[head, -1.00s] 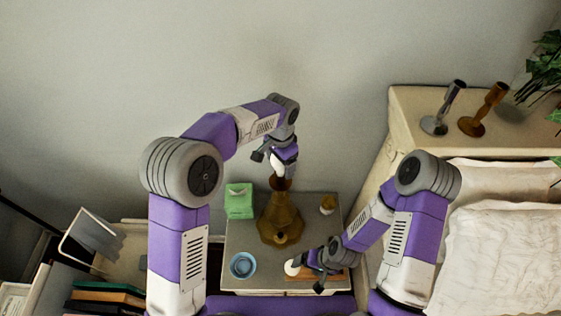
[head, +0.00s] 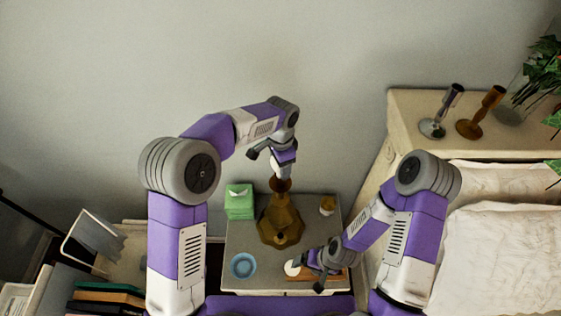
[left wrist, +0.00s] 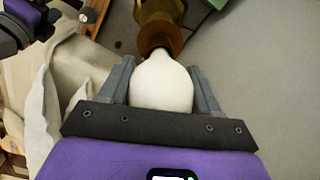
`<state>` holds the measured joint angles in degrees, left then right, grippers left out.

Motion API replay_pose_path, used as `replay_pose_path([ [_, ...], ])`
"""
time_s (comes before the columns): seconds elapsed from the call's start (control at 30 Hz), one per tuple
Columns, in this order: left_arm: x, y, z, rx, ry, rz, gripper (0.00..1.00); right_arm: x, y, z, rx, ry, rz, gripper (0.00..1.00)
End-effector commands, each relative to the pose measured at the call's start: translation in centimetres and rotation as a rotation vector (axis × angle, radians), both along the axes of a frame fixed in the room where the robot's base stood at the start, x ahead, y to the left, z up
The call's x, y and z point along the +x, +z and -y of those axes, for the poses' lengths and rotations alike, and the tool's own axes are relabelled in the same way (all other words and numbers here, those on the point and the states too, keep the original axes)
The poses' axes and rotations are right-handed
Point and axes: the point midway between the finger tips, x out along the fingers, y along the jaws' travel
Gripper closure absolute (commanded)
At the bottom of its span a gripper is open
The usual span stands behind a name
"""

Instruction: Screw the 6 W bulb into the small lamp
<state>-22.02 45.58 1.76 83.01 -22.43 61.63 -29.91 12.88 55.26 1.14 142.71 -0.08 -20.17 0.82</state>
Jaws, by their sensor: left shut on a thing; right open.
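The small brown lamp (head: 280,222) stands on the nightstand, its socket pointing up. My left gripper (head: 273,160) is above it, shut on a white bulb (left wrist: 162,82). In the left wrist view the bulb sits between the fingers, its far end at the brown lamp socket (left wrist: 160,38). The bulb's base is hidden, so I cannot tell how deep it sits. My right gripper (head: 312,268) is open at the nightstand's front, beside another white round bulb (head: 292,268). No wattage marking is readable on either bulb.
The nightstand (head: 233,275) also holds a green tissue box (head: 239,201), a blue bowl (head: 243,265), a small brown-and-white item (head: 327,205) and a flat brown piece (head: 330,276). Two candlesticks (head: 440,118) stand on the headboard at right. The bed (head: 490,250) lies right.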

Motion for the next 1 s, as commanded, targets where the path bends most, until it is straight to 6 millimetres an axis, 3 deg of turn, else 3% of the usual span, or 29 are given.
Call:
replay_pose_path([
  [0.27,0.0,0.0,0.0,0.000,-0.014,0.001,0.68,0.0,0.0,0.0,0.000,0.000,0.000,0.08],
  [0.57,0.0,0.0,-0.1,0.000,-0.288,0.000,0.68,0.0,1.2,0.0,0.000,0.000,0.000,0.08],
  [0.87,0.0,-0.1,0.0,0.000,-0.310,0.001,0.68,0.0,1.1,0.0,0.000,0.000,0.000,0.08],
  [1.0,0.0,0.0,-0.1,0.000,-0.414,-0.001,0.68,0.0,1.8,0.0,0.000,0.000,0.000,0.08],
])
